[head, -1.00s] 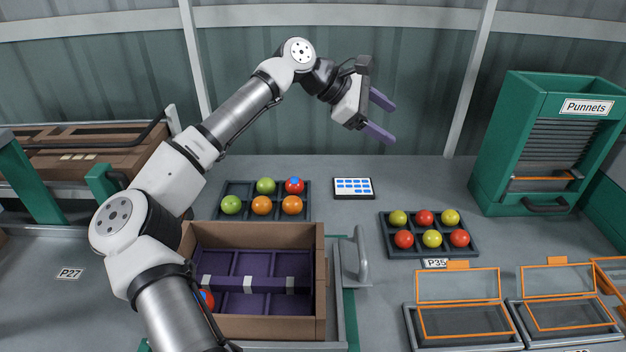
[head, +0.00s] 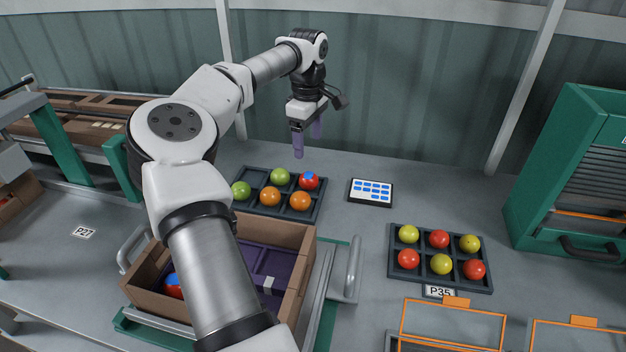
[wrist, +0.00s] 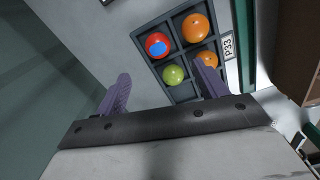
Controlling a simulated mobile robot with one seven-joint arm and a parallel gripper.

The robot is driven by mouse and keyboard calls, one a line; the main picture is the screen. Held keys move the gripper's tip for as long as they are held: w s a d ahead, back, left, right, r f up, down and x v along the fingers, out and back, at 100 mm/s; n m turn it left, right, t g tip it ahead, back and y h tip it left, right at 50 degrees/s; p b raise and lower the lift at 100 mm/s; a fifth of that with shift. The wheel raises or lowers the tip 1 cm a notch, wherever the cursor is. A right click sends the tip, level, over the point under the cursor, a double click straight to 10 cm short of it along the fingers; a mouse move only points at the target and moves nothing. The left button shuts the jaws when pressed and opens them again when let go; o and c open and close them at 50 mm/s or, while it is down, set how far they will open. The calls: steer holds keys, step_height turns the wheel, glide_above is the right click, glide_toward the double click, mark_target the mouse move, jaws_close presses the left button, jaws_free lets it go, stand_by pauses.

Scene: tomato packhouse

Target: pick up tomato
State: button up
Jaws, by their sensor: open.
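My gripper (head: 308,146) is open and empty, pointing down above and behind the left dark tray (head: 240,171). That tray holds a red tomato with a blue patch (head: 309,181) at back right, two green tomatoes and two orange ones (head: 300,201); its back left compartment is empty. In the wrist view the fingers are spread apart. The blue-patched tomato (wrist: 157,45) lies beyond them, a green tomato (wrist: 173,75) shows between them, and the right finger partly covers an orange one. No finger appears to touch a tomato.
A brown box (head: 299,262) with a purple divided insert holds another blue-patched red tomato (head: 172,286), partly behind my arm. A tablet (head: 371,192) lies right of the tray. A second tray (head: 440,283) holds several red and yellow tomatoes. A green punnet dispenser (head: 570,165) stands right.

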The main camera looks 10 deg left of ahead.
mark_target(309, 174)
step_height(309, 174, down, 6)
steer(key=shift+f+p, duration=0.25)
steer(key=shift+p, duration=0.15)
steer(key=shift+w+f+p, duration=0.15)
steer(key=shift+f+p, duration=0.3)
steer(key=shift+f, duration=0.9)
steer(key=shift+w+f+p, duration=0.15)
steer(key=shift+f+p, duration=0.3)
steer(key=shift+f, duration=0.85)
steer(key=c, duration=0.8)
